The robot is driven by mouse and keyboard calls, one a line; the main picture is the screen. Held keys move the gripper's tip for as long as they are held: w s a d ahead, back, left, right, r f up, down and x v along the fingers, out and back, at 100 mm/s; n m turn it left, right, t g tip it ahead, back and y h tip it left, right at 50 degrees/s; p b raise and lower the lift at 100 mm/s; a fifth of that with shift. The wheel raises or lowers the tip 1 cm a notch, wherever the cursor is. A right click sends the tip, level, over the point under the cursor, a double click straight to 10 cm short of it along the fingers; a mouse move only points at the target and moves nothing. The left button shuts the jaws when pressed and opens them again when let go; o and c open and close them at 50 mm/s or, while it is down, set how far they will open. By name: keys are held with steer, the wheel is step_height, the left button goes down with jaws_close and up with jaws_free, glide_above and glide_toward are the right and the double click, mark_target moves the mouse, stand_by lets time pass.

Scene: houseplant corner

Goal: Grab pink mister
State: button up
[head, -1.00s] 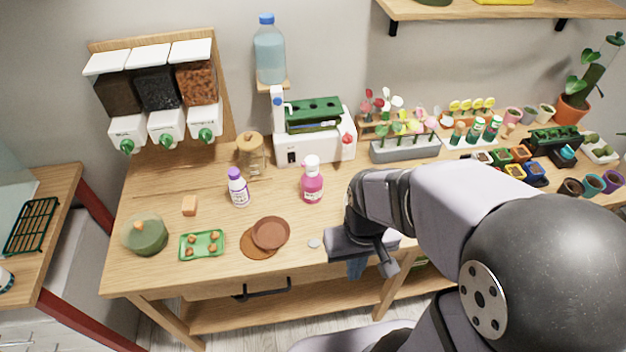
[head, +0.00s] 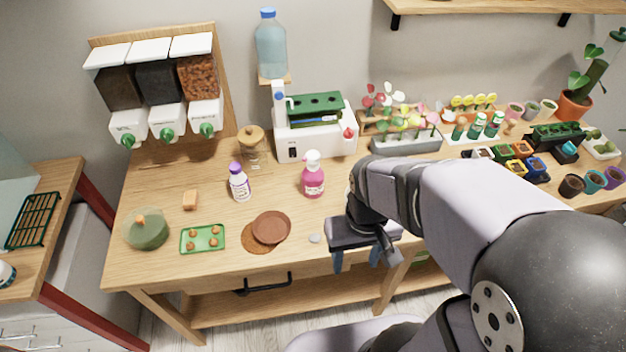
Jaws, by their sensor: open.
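The pink mister (head: 313,181) stands upright on the wooden table (head: 209,277). It is a pink bottle with a white top and a pale label, in front of the white machine. My gripper (head: 356,262) is at the table's front edge, to the right of the mister and nearer the camera. Its two fingers point down and are apart, with nothing seen between them. The gripper and the mister do not touch.
A white bottle with a purple cap (head: 239,184) stands left of the mister. Brown saucers (head: 271,228), a green tray (head: 202,239) and a green bowl (head: 147,233) lie in front. The white machine (head: 300,143) stands behind. Flower pots and trays fill the right side.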

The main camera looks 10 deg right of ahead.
mark_target(310, 168)
steer(key=w+a+r+m+t+b, duration=0.1)
steer(key=w+a+t+b, duration=0.35)
steer(key=w, duration=0.55)
steer(key=w+a+r+t+b, duration=0.2)
steer(key=w+a+t+b, duration=0.25)
steer(key=w, duration=0.55)
steer(key=w+a+r+m+t+b, duration=0.1)
steer(key=w+a+t+b, duration=0.35)
steer(key=w, duration=0.65)
steer(key=s+d+f+m+h+b, duration=0.25)
steer(key=d+m+h+b, duration=0.3)
steer(key=h, duration=0.55)
step_height(310, 168, down, 10)
steer(key=t, duration=0.1)
steer(key=shift+s+d+p+x, duration=0.15)
steer(key=shift+p+x, duration=0.3)
steer(key=shift+x, duration=1.1)
steer(key=shift+s+d+p+x, duration=0.15)
steer(key=shift+p+x, duration=0.25)
steer(key=shift+x, duration=1.15)
steer(key=shift+w, duration=0.2)
